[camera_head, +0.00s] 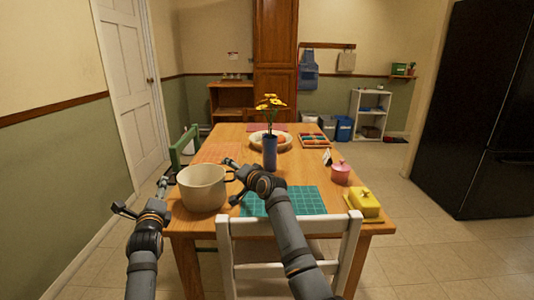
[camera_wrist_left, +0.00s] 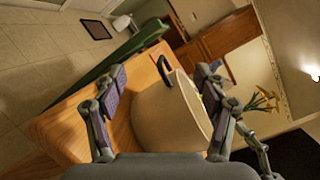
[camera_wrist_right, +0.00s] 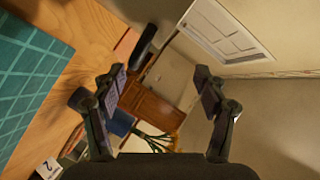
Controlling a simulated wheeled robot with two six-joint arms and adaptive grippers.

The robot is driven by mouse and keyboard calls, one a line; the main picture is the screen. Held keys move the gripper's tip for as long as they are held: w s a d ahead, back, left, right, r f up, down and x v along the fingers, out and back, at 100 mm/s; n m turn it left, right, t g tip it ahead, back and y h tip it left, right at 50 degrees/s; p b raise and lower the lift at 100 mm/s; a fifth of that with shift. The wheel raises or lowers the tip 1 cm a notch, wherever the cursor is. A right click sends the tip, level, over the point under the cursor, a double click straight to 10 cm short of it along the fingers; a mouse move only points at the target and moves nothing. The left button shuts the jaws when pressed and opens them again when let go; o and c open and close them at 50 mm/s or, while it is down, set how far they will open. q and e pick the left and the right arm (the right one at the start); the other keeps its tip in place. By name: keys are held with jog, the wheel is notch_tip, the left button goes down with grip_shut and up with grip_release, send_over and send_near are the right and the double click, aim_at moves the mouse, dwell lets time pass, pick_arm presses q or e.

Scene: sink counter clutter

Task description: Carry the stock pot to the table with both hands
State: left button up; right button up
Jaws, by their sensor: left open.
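The cream stock pot (camera_head: 203,189) is upright at the near left corner of the wooden table (camera_head: 185,225), apparently resting on it. My left gripper (camera_head: 164,186) is open at the pot's left side. In the left wrist view, the pot (camera_wrist_left: 170,118) and its dark handle (camera_wrist_left: 164,70) show between the spread fingers (camera_wrist_left: 160,90). My right gripper (camera_head: 236,170) is at the pot's right side, partly hidden by its own wrist. The right wrist view shows its fingers (camera_wrist_right: 163,88) apart with nothing gripped; a dark bar there may be the other handle.
A teal mat (camera_head: 310,200), pink lidded pot (camera_head: 340,173) and yellow butter dish (camera_head: 364,204) lie to the right. A blue vase (camera_head: 270,153) and fruit bowl (camera_head: 257,142) stand behind. A white chair (camera_head: 232,240) is at the near edge, a green chair (camera_head: 180,153) at the left.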

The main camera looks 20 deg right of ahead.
pick_arm(q)
jog(key=shift+w+d+f, duration=0.2)
jog(key=shift+w+d, duration=0.1)
jog(key=shift+d, duration=0.2)
pick_arm(e)
jog(key=shift+d+v, duration=0.25)
jog(key=shift+v, duration=0.8)
jog(key=shift+d+v, duration=0.25)
jog(key=shift+v, duration=0.85)
jog(key=shift+w, duration=0.25)
